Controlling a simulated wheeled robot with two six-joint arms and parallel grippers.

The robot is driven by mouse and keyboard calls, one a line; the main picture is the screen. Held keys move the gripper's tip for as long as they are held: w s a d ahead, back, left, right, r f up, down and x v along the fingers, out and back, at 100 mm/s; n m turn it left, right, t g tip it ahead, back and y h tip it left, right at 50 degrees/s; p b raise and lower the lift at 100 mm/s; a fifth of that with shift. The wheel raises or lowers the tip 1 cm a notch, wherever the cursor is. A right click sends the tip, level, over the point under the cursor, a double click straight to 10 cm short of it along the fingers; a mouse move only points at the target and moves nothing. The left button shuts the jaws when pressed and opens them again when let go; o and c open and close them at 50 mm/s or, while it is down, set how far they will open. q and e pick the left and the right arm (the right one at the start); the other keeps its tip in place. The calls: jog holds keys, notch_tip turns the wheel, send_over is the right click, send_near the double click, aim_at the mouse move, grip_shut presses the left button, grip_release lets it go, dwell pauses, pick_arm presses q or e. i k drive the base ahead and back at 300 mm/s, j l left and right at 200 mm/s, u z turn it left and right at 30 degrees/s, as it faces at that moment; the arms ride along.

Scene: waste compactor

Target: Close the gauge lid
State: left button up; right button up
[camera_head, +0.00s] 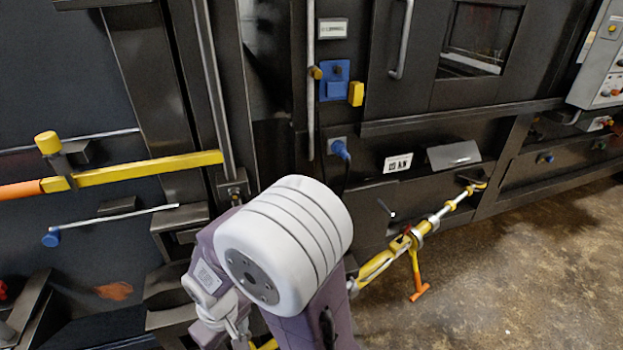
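No gauge face can be made out. One of my arms, with a large white joint, fills the lower middle of the camera_head view. It covers part of the machine's lower front, left of the flap and apart from it. Neither gripper can be made out.
A yellow bar with an orange end (130,174) crosses the left side. A yellow and silver turnbuckle with an orange handle (416,265) stands out below the flap. A blue latch block (333,87) and blue plug (340,147) are above. Floor (530,255) is clear at right.

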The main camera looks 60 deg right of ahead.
aim_at(446, 157)
jog(key=z, duration=2.9)
jog(key=i+l+u, duration=0.1)
jog(key=i+l, duration=0.15)
jog(key=i+l+u, duration=0.15)
jog(key=l, duration=0.35)
jog(key=i+l+u, duration=0.1)
jog(key=i+l, duration=0.2)
jog(key=l, duration=0.1)
